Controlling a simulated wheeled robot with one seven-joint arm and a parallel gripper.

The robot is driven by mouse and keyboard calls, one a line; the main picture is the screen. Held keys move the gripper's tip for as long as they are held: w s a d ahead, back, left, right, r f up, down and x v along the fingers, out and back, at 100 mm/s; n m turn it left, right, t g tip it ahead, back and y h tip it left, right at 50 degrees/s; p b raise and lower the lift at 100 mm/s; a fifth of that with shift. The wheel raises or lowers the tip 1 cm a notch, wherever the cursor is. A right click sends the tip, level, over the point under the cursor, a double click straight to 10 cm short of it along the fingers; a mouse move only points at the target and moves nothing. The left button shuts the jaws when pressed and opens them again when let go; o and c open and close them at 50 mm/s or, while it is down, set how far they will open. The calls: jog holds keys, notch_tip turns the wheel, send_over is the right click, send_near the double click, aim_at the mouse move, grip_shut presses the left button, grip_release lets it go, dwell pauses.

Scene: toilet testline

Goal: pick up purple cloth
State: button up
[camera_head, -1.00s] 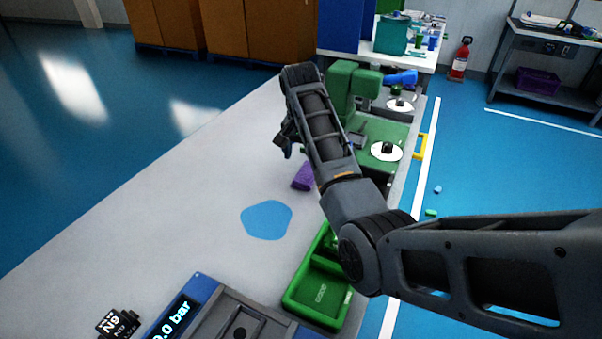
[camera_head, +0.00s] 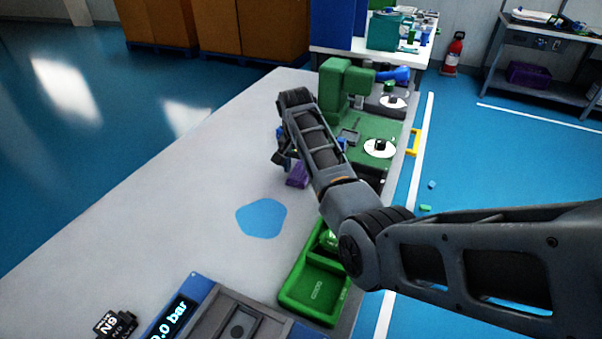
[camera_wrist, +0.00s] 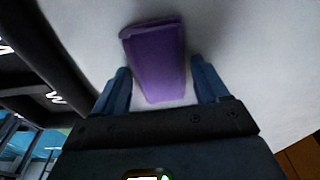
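The purple cloth (camera_head: 297,175) is a small folded block lying on the grey table (camera_head: 190,185), just beyond the blue patch. In the wrist view the cloth (camera_wrist: 158,58) lies ahead of and between the two fingers. My gripper (camera_head: 284,162) is low over the table beside the cloth, partly hidden by my arm in the head view. The wrist view shows my gripper (camera_wrist: 162,88) open, with blue fingers apart and a gap on each side of the cloth. Whether the fingertips reach down past its top cannot be told.
A green tray (camera_head: 312,290) stands on the table's right edge. A green machine (camera_head: 335,90) with a white disc (camera_head: 380,149) stands behind my arm. A blue device with a display (camera_head: 180,312) and a black N9 block (camera_head: 115,323) are at the front. The left of the table is clear.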

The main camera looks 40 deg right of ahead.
jog(key=c, duration=0.7)
